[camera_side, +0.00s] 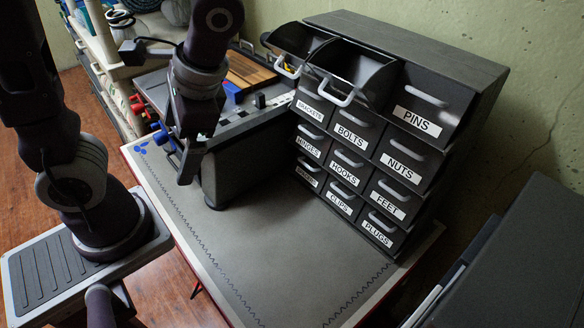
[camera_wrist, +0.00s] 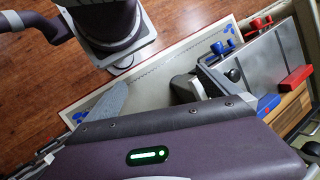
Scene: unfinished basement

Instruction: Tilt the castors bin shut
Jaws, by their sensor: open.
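A dark cabinet of tilt bins (camera_side: 432,45) stands at the back right of the mat in the side view. In its top row, the left bin (camera_side: 290,42) and the middle bin (camera_side: 350,72) are tilted open, their grey handles forward. I cannot read a castors label; the fronts of these two bins are turned out of sight. The right top bin, PINS (camera_side: 425,105), is shut. My gripper (camera_side: 187,165) is open and empty, left of the cabinet and apart from it. Its fingers also show in the wrist view (camera_wrist: 150,95), where the cabinet is out of sight.
A dark machine-like block (camera_side: 235,165) with red and blue knobs stands between my gripper and the cabinet. The lower bins, including BOLTS (camera_side: 349,137) and NUTS (camera_side: 402,162), are shut. The front of the mat (camera_side: 255,255) is clear. A dark box (camera_side: 525,250) is at lower right.

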